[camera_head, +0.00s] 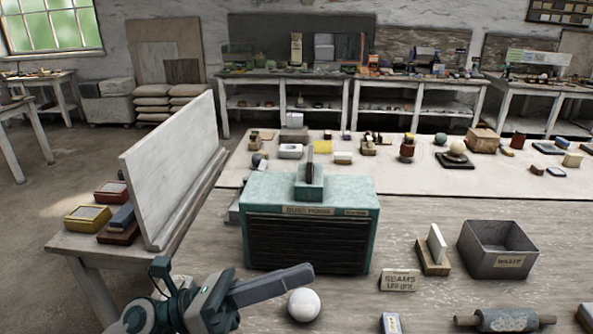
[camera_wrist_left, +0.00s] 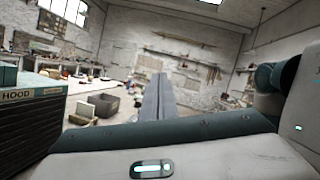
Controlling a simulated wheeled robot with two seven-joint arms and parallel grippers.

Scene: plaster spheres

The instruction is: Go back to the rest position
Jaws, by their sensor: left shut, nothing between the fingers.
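My left gripper (camera_head: 309,270) reaches in from the lower left in the head view, its long grey fingers shut together and empty. It also shows in the left wrist view (camera_wrist_left: 159,80), with the fingers closed side by side. A white plaster sphere (camera_head: 304,305) lies on the table just below the fingertips in the picture; the gripper does not hold it. The green dust hood box (camera_head: 312,228) stands behind the gripper, and its edge shows in the left wrist view (camera_wrist_left: 30,108). My right gripper is not in view.
A tall white board (camera_head: 175,170) stands left of the hood. On the right are the waste bin (camera_head: 497,250), a wooden block holding a white slab (camera_head: 436,250), the seams label block (camera_head: 399,280) and a dark roller (camera_head: 508,320). Small items crowd the bench behind.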

